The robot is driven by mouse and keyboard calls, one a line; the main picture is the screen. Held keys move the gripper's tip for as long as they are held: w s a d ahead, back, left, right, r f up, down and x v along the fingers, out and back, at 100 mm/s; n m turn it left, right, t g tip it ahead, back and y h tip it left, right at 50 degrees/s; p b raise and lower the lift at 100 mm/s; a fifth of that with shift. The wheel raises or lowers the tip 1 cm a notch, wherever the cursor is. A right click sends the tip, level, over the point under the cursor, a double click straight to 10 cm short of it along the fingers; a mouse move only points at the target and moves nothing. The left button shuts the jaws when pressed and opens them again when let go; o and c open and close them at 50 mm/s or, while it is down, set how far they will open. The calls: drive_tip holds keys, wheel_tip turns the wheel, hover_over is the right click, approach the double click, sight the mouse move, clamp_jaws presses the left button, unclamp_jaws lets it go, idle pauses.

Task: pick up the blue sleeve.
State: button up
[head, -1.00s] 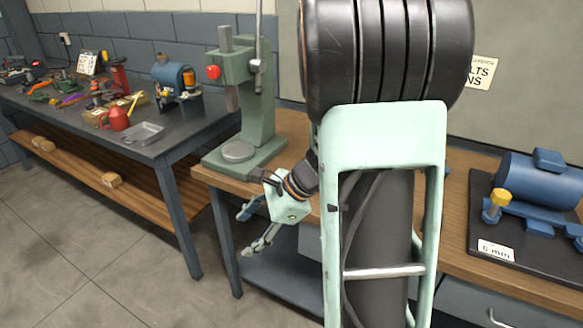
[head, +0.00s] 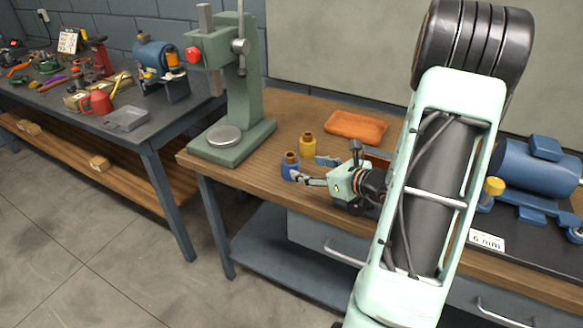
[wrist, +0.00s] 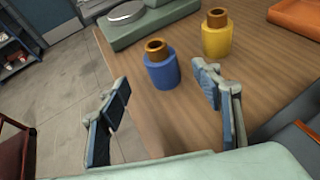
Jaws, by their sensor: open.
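The blue sleeve (head: 290,170) stands upright on the wooden bench near its front edge, with a brass-coloured piece at its top. In the wrist view the blue sleeve (wrist: 161,74) stands ahead of my gripper (wrist: 165,112), between the lines of its two fingers and closer to the right one. My gripper (head: 306,170) is open and empty, low over the bench just right of the sleeve in the head view. I cannot tell whether a finger touches the sleeve.
A yellow sleeve (head: 308,146) stands just behind the blue one, also in the wrist view (wrist: 216,40). A green press (head: 240,120) stands at left. A blue motor (head: 540,165) sits at right. The bench edge drops to the floor.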

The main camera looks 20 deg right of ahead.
sight(295, 163)
drive_tip(key=x, duration=0.7)
drive_tip(key=shift+w+a+f, duration=0.1)
drive_tip(key=shift+w+f, duration=0.1)
drive_tip(key=shift+w, duration=0.15)
clamp_jaws()
drive_tip(key=shift+r, duration=0.15)
